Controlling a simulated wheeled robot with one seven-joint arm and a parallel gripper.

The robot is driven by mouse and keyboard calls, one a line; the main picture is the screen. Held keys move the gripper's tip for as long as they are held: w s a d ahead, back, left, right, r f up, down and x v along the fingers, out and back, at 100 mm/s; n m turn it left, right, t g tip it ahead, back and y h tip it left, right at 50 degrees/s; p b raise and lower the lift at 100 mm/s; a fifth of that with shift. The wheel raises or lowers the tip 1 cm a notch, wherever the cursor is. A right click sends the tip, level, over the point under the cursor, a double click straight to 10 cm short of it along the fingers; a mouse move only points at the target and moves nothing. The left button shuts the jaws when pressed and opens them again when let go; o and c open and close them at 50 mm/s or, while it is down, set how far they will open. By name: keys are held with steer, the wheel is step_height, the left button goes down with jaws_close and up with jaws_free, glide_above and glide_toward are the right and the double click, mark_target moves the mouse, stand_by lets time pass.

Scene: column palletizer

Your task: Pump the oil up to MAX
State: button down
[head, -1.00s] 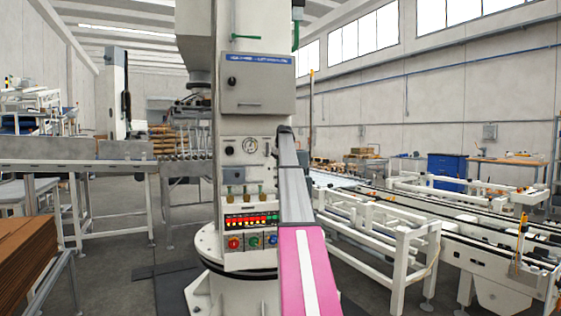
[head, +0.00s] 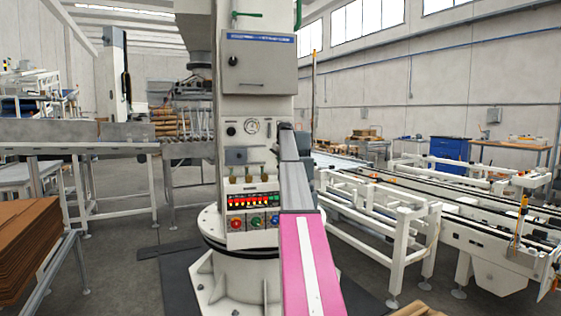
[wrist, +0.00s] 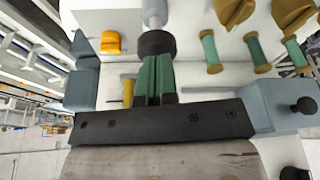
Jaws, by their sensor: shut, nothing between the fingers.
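A small yellow tube (wrist: 128,93), possibly an oil level glass, stands left of the fingers, partly hidden by the bar. No MAX mark is readable. In the head view the white machine column (head: 258,100) stands ahead, and my arm reaches to its right side, hiding the fingers and knob.
The column's front has a round gauge (head: 251,127), sight glasses with brass caps (wrist: 253,50), a lit panel (head: 253,201) and a red button (head: 237,222). A grey-blue box (wrist: 270,105) is close right of my gripper. A white conveyor frame (head: 400,235) stands right; stacked brown sheets (head: 25,245) lie left.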

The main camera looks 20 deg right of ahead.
steer(key=shift+f, duration=1.6)
steer(key=shift+r, duration=0.1)
steer(key=shift+r, duration=0.35)
steer(key=w+v, duration=0.1)
steer(key=v, duration=1.2)
steer(key=shift+r, duration=0.3)
